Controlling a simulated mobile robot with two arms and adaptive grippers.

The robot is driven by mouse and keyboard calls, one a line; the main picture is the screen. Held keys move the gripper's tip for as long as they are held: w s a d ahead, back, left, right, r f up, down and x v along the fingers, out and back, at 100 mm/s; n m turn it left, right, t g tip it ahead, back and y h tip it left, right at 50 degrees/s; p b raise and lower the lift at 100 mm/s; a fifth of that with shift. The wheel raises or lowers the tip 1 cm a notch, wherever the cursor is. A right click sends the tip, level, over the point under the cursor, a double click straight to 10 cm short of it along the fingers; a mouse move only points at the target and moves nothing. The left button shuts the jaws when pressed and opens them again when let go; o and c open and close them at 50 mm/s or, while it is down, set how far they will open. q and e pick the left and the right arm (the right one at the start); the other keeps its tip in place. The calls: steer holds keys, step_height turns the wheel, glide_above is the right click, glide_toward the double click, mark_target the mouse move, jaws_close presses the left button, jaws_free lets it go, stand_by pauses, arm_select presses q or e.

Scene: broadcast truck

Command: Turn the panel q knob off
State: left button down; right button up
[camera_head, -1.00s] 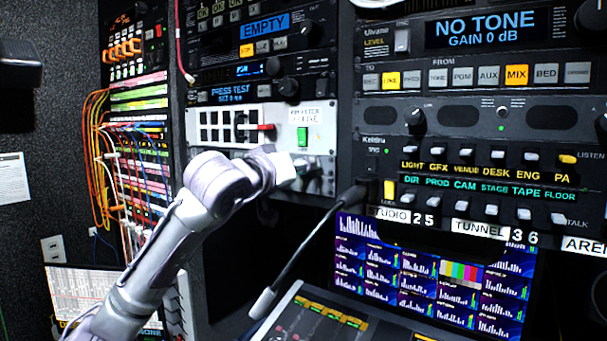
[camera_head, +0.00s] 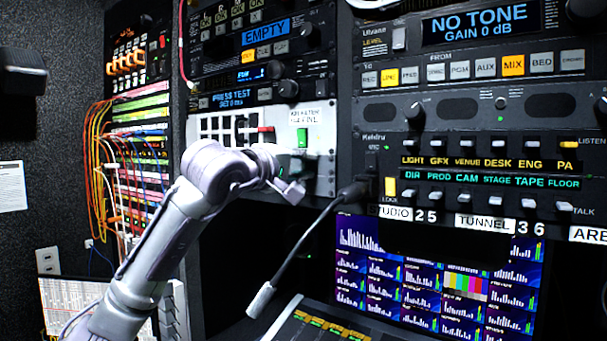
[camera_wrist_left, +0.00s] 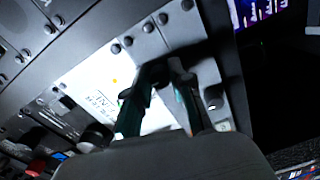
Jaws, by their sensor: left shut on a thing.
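My left gripper (camera_head: 300,168) is at the lower right part of a white rack panel (camera_head: 322,150), below a green switch (camera_head: 302,138) and a small printed label. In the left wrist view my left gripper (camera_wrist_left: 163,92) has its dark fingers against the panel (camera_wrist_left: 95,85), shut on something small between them. It appears to be a knob, but the fingers hide it and I cannot read a "q" mark. My right gripper is not in view.
Control panels with rows of buttons (camera_head: 490,150) and a meter screen (camera_head: 430,280) are on the right. Patch cables (camera_head: 100,150) hang on the left. A dark opening lies below the white panel.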

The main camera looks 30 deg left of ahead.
arm_select(q)
steer(key=n+b, duration=0.1)
steer(key=n, duration=0.2)
steer(key=shift+n, duration=0.3)
steer(key=n+b, duration=0.1)
steer(key=n, duration=0.2)
steer(key=shift+n+b, duration=0.3)
steer(key=shift+b, duration=0.1)
steer(key=n+b, duration=0.2)
steer(key=n, duration=0.4)
steer(key=shift+f, duration=0.1)
steer(key=n+b, duration=0.2)
steer(key=n, duration=0.5)
steer(key=shift+b, duration=0.35)
steer(key=n+b, duration=0.1)
steer(key=n, duration=0.5)
steer(key=shift+b, duration=0.4)
steer(key=shift+n, duration=0.4)
steer(key=c, duration=1)
jaws_free()
